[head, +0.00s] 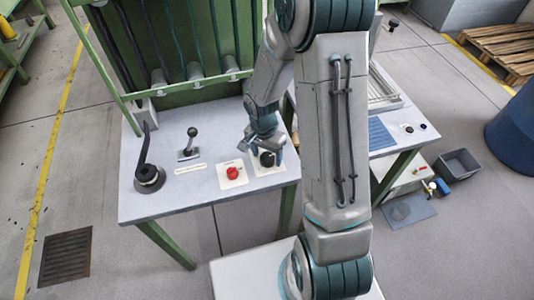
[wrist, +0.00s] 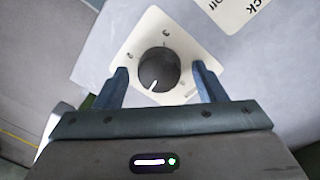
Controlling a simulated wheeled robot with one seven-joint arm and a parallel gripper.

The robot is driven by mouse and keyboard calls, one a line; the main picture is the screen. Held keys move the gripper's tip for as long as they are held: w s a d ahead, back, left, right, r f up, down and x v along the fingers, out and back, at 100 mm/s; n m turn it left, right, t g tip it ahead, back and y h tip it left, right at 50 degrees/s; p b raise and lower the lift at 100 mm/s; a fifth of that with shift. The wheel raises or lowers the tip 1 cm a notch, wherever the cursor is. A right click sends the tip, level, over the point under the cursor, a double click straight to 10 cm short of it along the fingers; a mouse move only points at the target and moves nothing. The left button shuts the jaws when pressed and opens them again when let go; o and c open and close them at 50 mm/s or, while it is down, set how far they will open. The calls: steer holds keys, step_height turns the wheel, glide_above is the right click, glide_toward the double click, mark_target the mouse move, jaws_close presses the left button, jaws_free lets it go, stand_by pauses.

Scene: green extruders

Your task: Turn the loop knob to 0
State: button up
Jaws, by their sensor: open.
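A round black knob (head: 267,159) sits on a pale square plate (head: 277,168) near the front right of the grey table. In the wrist view the knob (wrist: 158,69) has a white pointer line aimed at the lower left of the picture. In the wrist view one blue finger stands on each side of the knob, with gaps between.
A red button (head: 233,173) on a pale plate is left of the knob. A short black lever (head: 190,146) and a tall dark lever (head: 147,172) stand farther left. Green framing (head: 190,85) rises behind. The table's front edge is close to the knob.

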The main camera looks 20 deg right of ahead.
steer(key=shift+f, duration=0.1)
steer(key=c, duration=1)
steer(key=shift+o, duration=0.2)
steer(key=n+b, duration=0.1)
steer(key=n, duration=0.3)
steer(key=shift+b, duration=0.35)
steer(key=n, duration=0.3)
steer(key=shift+n+t+b, duration=0.3)
steer(key=shift+b, duration=0.05)
steer(key=n, duration=0.4)
steer(key=shift+s+n, duration=0.1)
steer(key=shift+n, duration=2)
